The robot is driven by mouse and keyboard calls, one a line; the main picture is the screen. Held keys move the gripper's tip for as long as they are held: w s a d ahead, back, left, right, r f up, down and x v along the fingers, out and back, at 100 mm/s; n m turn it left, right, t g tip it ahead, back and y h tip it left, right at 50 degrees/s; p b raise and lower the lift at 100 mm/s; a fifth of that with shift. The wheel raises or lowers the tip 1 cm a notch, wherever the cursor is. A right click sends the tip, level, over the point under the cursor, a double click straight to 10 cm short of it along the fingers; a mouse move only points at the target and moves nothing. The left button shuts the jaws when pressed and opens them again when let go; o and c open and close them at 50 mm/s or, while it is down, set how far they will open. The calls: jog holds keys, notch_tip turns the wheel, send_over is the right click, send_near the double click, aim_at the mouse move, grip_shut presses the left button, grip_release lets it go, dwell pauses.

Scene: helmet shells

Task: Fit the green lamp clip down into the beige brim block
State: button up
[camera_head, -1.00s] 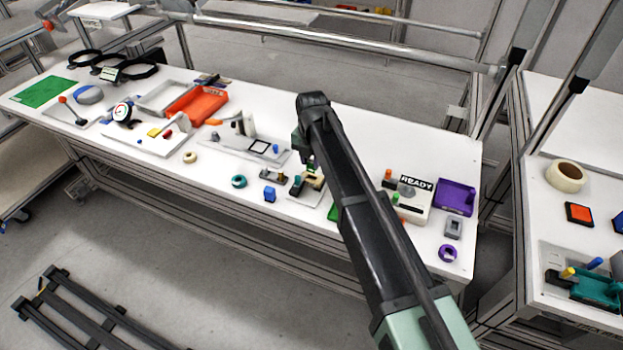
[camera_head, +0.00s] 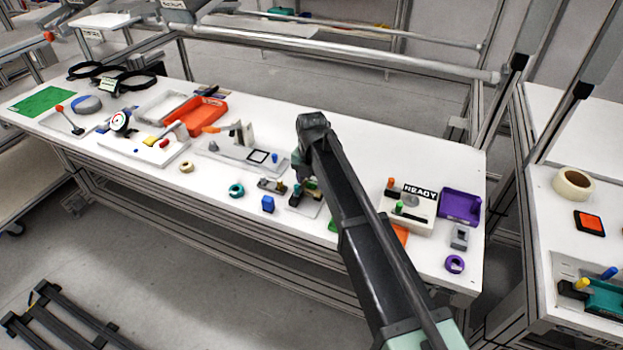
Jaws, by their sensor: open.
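My gripper (camera_head: 301,172) hangs from the dark arm over the front middle of the white table, just above a small pale plate (camera_head: 300,210). The arm hides much of it, and its fingertips are hard to make out. A small beige-olive block (camera_head: 313,189), seemingly the brim block, shows beside the arm at the plate. A small dark green piece (camera_head: 296,191), possibly the lamp clip, stands left of that block. I cannot tell whether the two touch or whether the piece is between the jaws.
A blue block (camera_head: 268,204), a teal ring (camera_head: 236,190) and a grey fixture plate (camera_head: 235,152) lie left of my gripper. A READY box (camera_head: 410,212), a purple tray (camera_head: 459,207) and a purple ring (camera_head: 455,265) are at right. The back middle of the table is clear.

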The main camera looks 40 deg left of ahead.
aim_at(313, 181)
notch_tip(313, 181, up, 12)
jog(key=p, duration=1.2)
jog(key=shift+r, duration=0.15)
jog(key=w+d+m, duration=0.3)
jog(key=d+m, duration=0.5)
jog(key=d, duration=0.6)
jog(key=w+d+m, duration=0.2)
jog(key=d+m, duration=0.5)
jog(key=d, duration=0.8)
jog(key=s+d+m, duration=0.3)
jog(key=d+m, duration=0.5)
jog(key=d, duration=0.1)
jog(key=s+d+m, duration=0.4)
jog(key=d+m, duration=0.3)
jog(key=d, duration=0.3)
jog(key=s+d+m, duration=0.3)
jog(key=d+m, duration=0.5)
jog(key=d, duration=0.2)
jog(key=shift+s+d+m, duration=0.2)
jog(key=shift+s+m, duration=0.05)
jog(key=shift+m, duration=0.05)
